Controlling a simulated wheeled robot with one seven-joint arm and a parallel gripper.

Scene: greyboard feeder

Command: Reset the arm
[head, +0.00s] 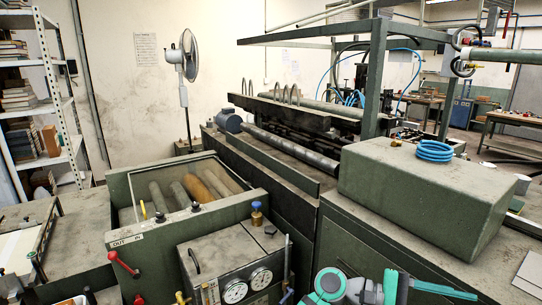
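My arm shows at the bottom edge of the head view, with a round teal joint and grey links. A teal end piece, which seems to be my gripper (440,290), lies at the bottom right of centre, pointing right. It is partly cut off by the lower frame edge. I cannot tell whether its fingers are apart or together, and I see nothing held in it. It is in front of the green machine cabinet.
A green box-shaped cover (425,190) with a blue coiled hose (434,151) on top stands right of centre. A gauge box (232,262) is left of my arm. Red-knobbed levers (122,262) stick out at left.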

